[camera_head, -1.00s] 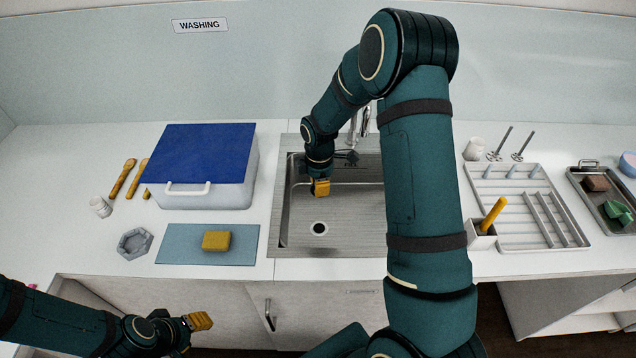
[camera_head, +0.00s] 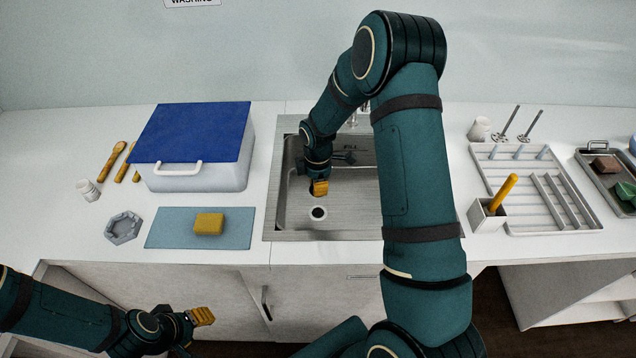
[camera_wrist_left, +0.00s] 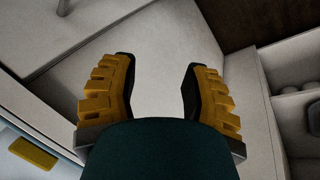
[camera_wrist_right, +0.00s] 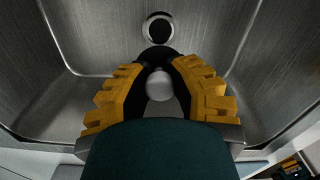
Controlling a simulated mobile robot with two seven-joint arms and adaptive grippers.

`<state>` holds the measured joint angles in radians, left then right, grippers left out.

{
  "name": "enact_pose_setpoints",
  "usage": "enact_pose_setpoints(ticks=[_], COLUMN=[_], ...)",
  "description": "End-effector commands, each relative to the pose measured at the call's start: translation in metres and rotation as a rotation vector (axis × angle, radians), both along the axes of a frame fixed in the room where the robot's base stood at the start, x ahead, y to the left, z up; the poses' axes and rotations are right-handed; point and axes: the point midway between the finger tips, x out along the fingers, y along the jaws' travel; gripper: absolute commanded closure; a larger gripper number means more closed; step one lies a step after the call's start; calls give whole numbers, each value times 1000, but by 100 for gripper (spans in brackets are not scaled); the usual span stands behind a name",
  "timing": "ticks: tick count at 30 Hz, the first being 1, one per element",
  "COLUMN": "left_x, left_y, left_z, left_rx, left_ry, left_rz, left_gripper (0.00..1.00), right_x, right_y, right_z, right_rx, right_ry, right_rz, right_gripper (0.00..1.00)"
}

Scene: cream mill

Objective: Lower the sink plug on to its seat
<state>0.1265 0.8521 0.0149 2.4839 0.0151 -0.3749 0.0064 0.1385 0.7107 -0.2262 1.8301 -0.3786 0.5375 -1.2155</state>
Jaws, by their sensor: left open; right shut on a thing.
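The sink plug shows in the right wrist view as a pale rounded knob (camera_wrist_right: 159,86) between the fingers of my right gripper (camera_wrist_right: 160,72). The gripper is shut on it, and the fingers hide much of the plug. The round drain seat (camera_wrist_right: 160,29) shows open just beyond the fingertips, with a gap between them in the picture; it also shows in the head view (camera_head: 319,213). My right gripper (camera_head: 320,188) points down inside the sink, above and behind the drain in the picture. My left gripper (camera_head: 203,316) is open and empty, low in front of the counter.
The metal sink (camera_head: 285,225) has walls around my right gripper. Left of it are a blue-lidded box (camera_head: 195,135) and a yellow sponge (camera_head: 209,224) on a blue mat (camera_head: 165,235). Right of it stands a drying rack (camera_head: 520,220). The faucet is partly hidden by my right arm.

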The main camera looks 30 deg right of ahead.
Motion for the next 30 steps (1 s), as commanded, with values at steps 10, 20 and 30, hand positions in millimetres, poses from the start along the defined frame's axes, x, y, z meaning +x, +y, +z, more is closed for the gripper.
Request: enact_pose_setpoints(ticks=[10, 20, 30], left_x=[-7, -14, -18], left_y=[-1, -2, -3], left_z=[-23, -42, -61], left_rx=[-5, -7, -10], left_ry=[16, 30, 39], left_rz=[-13, -24, -32], left_gripper=[53, 53, 53], right_x=[0, 0, 0], right_y=[0, 0, 0], right_z=[-31, -58, -84], right_rx=[0, 0, 0], right_ry=[1, 1, 0], right_rz=[0, -1, -1], right_gripper=[100, 100, 100])
